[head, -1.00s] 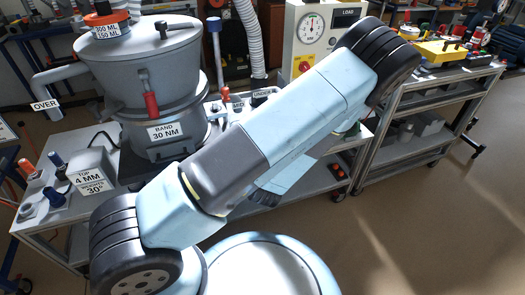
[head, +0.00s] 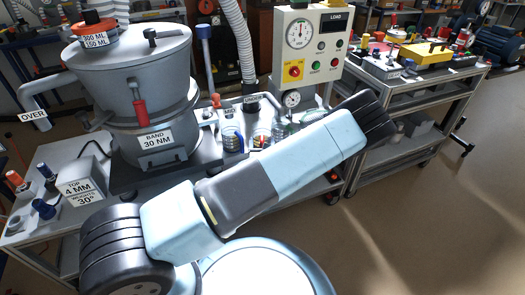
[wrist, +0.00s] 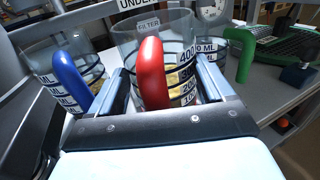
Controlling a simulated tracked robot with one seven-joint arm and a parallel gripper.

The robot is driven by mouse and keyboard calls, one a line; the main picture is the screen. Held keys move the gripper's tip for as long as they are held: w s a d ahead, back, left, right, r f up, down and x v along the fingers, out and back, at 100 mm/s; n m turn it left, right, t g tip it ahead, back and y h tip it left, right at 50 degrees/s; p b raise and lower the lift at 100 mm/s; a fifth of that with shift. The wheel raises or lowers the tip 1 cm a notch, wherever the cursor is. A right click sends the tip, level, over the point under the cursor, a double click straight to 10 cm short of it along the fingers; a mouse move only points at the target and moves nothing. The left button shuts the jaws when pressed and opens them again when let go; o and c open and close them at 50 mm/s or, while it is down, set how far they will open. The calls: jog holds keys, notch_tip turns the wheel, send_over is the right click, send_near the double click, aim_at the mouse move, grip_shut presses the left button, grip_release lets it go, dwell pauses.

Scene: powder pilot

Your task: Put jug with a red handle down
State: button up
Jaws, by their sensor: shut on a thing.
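The jug with a red handle (wrist: 152,72) is in the middle of the wrist view, clear-walled with black-and-white volume bands and some yellowish contents. My gripper (wrist: 160,88) is shut on it, one finger on each side, with the red handle facing the wrist camera. The jug looks upright. Its base is hidden, so I cannot tell whether it touches the surface below. In the head view my gripper is hidden behind my arm.
A jug with a blue handle (wrist: 66,80) stands close on the left, and one with a green handle (wrist: 244,55) on the right. The head view shows a large grey sieve machine (head: 150,90), a control box with a load dial (head: 308,45) and a second cart (head: 425,95).

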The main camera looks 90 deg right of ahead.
jog(key=shift+s+d+f, duration=0.1)
jog(key=shift+d+f, duration=0.3)
jog(key=shift+f, duration=1.55)
jog(key=o, duration=1.1)
jog(key=shift+f, duration=0.1)
jog(key=shift+o, duration=0.2)
jog(key=a, duration=1.2)
